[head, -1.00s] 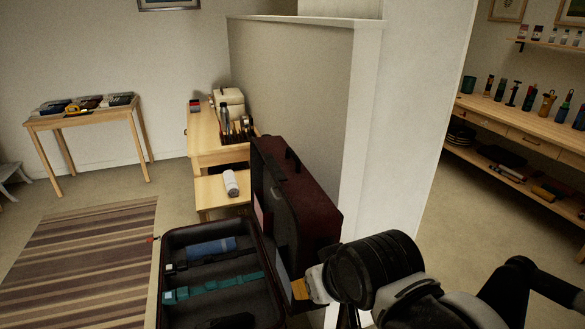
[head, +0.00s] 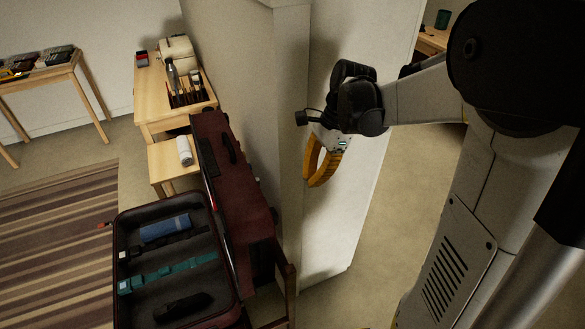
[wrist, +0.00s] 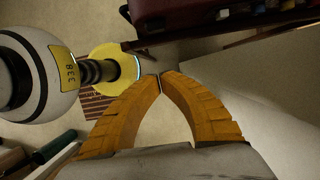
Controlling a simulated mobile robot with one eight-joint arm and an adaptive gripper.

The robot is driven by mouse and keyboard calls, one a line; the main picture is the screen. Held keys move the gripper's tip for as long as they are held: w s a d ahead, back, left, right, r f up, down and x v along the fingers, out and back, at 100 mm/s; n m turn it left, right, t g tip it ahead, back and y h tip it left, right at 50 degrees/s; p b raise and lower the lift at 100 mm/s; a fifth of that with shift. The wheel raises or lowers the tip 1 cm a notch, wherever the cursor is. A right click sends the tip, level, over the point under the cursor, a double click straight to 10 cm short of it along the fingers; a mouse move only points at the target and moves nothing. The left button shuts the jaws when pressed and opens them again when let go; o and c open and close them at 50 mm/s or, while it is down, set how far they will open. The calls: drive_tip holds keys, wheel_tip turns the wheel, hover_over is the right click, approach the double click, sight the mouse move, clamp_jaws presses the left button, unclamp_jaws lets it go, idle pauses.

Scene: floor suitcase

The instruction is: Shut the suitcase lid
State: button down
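The dark maroon suitcase (head: 232,300) is open in the head view. Its lid (head: 240,180) stands up along the right side of the base, with its outer face and black handle (head: 228,148) showing. The base holds a blue roll (head: 165,228), a teal strap (head: 170,272) and dark items. My gripper (head: 312,184) has orange fingers and hangs to the right of the lid, apart from it, in front of the white wall end. In the wrist view the fingertips (wrist: 160,76) meet with nothing between them. A maroon part of the suitcase (wrist: 175,10) shows at the top there.
The partition wall (head: 285,100) stands close behind and right of the lid. A brown wooden support (head: 287,280) is beside the suitcase's lower right. A small table with a white roll (head: 184,150) is behind it. A striped rug (head: 60,240) lies left. Floor is clear at right.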

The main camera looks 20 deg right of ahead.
drive_tip(key=a+f+b, duration=0.3)
drive_tip(key=a+f, duration=0.4)
drive_tip(key=f, duration=0.1)
drive_tip(key=shift+f+b, duration=0.25)
drive_tip(key=shift+b, duration=0.1)
drive_tip(key=shift+a+r, duration=0.1)
